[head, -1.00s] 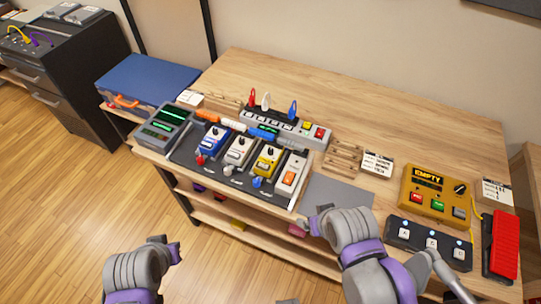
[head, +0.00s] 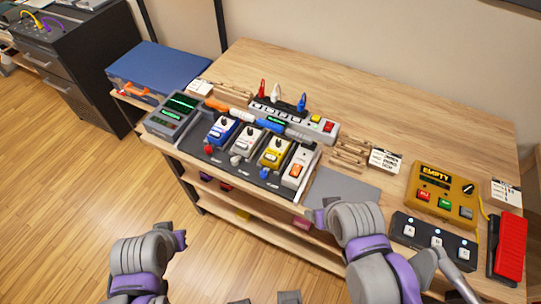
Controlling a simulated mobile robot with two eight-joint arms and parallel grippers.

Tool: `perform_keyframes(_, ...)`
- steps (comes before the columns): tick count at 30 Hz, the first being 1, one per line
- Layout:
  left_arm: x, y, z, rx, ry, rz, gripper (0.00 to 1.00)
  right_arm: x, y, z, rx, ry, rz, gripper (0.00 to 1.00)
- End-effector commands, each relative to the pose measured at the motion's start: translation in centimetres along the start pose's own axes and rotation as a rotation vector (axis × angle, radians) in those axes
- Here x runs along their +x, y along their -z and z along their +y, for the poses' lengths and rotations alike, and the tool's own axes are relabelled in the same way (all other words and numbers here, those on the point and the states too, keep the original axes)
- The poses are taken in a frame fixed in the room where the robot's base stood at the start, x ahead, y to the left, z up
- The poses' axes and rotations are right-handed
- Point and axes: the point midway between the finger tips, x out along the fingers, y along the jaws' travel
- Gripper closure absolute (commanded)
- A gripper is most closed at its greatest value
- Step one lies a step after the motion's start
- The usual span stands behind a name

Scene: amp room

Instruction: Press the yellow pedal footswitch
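The yellow pedal (head: 274,152) stands on a dark pedalboard (head: 222,163) at the table's front edge, between a white pedal (head: 247,141) and a light-grey pedal with an orange switch (head: 297,168). A black knob is on its upper part. A small blue cap (head: 265,173) sits at its front end; I cannot tell whether that is its footswitch. My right gripper (head: 316,216) is in front of the table edge, to the right of and nearer than the yellow pedal, not touching it. My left gripper (head: 181,240) is over the floor, left of and well short of the table. Neither visibly holds anything; finger openings are unclear.
A blue pedal (head: 221,130) and a green-screened unit (head: 174,115) stand left of the white pedal. A power strip (head: 291,120) lies behind. A grey mat (head: 345,191) is bare.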

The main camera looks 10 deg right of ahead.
Motion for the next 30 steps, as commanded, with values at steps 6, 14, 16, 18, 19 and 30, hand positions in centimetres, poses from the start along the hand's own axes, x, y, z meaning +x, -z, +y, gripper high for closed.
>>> perform_keyframes(6, 0.0, 0.0, 0.0, 0.0, 0.0, 0.0, 1.0, 0.0, 0.0, 0.0, 0.0, 0.0, 0.0, 0.74)
perform_keyframes(14, 0.0, 0.0, 0.0, 0.0, 0.0, 0.0, 1.0, 0.0, 0.0, 0.0, 0.0, 0.0, 0.0, 1.0)
perform_keyframes(16, 0.0, 0.0, 0.0, 0.0, 0.0, 0.0, 1.0, 0.0, 0.0, 0.0, 0.0, 0.0, 0.0, 1.0)
perform_keyframes(18, 0.0, 0.0, 0.0, 0.0, 0.0, 0.0, 1.0, 0.0, 0.0, 0.0, 0.0, 0.0, 0.0, 1.0)
perform_keyframes(19, 0.0, 0.0, 0.0, 0.0, 0.0, 0.0, 1.0, 0.0, 0.0, 0.0, 0.0, 0.0, 0.0, 1.0)
perform_keyframes(30, 0.0, 0.0, 0.0, 0.0, 0.0, 0.0, 1.0, 0.0, 0.0, 0.0, 0.0, 0.0, 0.0, 1.0)
